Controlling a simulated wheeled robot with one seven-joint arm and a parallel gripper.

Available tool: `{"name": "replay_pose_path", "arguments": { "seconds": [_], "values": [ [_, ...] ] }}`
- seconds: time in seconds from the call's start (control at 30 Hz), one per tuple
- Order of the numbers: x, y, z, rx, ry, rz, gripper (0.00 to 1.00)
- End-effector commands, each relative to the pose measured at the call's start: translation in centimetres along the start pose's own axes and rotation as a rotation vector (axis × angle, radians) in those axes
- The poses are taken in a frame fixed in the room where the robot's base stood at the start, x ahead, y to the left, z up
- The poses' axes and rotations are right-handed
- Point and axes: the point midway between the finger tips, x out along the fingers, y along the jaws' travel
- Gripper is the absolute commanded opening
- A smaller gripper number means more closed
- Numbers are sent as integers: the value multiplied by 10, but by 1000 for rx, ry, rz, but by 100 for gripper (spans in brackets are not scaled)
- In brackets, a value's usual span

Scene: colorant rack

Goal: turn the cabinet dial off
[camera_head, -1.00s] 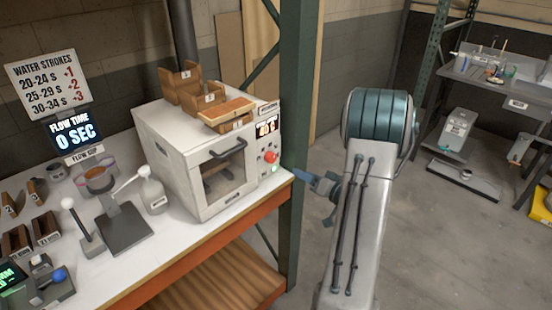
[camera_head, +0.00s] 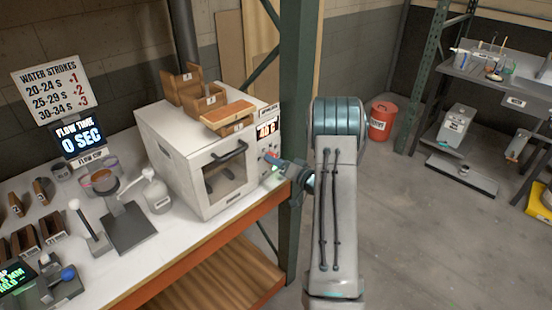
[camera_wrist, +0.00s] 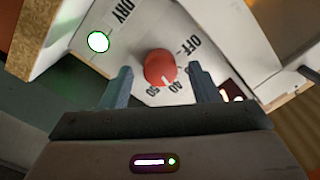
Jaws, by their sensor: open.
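The white cabinet (camera_head: 180,168) stands on the bench with its glass door shut. Its red dial (camera_wrist: 160,68) is on the front panel, with OFF, 40 and 50 printed around it. The dial's white mark points toward 40 in the wrist view. In the wrist view my gripper (camera_wrist: 160,76) is open, with one finger on each side of the dial and gaps visible. Finger contact with the dial is not visible.
A green post (camera_head: 297,120) stands close beside the cabinet and my arm. Wooden boxes (camera_head: 185,85) sit on the cabinet. A red bin (camera_head: 381,122) stands on open floor to the right.

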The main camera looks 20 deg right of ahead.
Motion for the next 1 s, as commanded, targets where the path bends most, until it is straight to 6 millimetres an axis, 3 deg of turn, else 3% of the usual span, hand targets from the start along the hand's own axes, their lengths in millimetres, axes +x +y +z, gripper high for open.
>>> {"name": "replay_pose_path", "arguments": {
  "seconds": [0.37, 0.4, 0.57, 1.0],
  "values": [
    [8, 0, 0, 0, 0, 0, 56],
    [8, 0, 0, 0, 0, 0, 53],
    [8, 0, 0, 0, 0, 0, 11],
    [8, 3, 2, -75, 0, 2, 11]
  ]
}}
